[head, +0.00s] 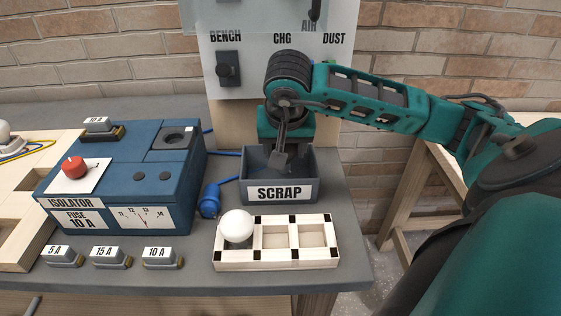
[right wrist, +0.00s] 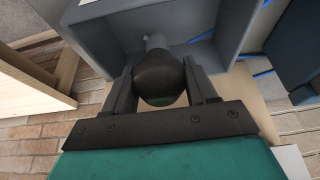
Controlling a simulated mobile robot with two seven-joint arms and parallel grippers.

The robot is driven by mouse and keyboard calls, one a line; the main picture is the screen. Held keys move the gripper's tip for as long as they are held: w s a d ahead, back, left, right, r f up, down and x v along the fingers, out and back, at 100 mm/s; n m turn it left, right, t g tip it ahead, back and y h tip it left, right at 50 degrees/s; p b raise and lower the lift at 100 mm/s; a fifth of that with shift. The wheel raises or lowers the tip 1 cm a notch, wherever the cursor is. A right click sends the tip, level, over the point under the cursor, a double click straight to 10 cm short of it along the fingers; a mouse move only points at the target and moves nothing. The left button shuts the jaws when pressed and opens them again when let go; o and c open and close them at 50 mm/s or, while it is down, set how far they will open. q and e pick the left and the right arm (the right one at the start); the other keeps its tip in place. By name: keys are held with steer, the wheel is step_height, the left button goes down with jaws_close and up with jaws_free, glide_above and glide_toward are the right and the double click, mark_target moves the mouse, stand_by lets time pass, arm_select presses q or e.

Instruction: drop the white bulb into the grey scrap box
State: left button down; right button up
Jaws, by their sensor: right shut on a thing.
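The white bulb (head: 237,227) sits in the left compartment of a pale wooden tray (head: 276,265). The grey scrap box (head: 244,170), labelled SCRAP, stands behind the tray; its wall also shows in the right wrist view (right wrist: 100,17). My right gripper (head: 281,148) points down over the box. In the right wrist view its fingers (right wrist: 160,85) are shut on a dark round bulb (right wrist: 160,72) with a grey base (right wrist: 155,42), not a white one. In the head view the held bulb is mostly hidden. My left gripper is not in view.
A blue isolator box (head: 120,175) with a red knob stands left of the scrap box. Several labelled fuses (head: 110,258) line the bench front. A blue plug (head: 209,200) lies beside the box. A white switch panel (head: 280,50) stands behind. The tray's other compartments look empty.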

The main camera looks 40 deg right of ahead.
steer(key=shift+f, duration=0.1)
steer(key=o, duration=1)
steer(key=shift+o, duration=0.6)
steer(key=p+v, duration=0.2)
steer(key=v, duration=1.1)
steer(key=shift+p, duration=0.4)
steer(key=shift+w, duration=0.1)
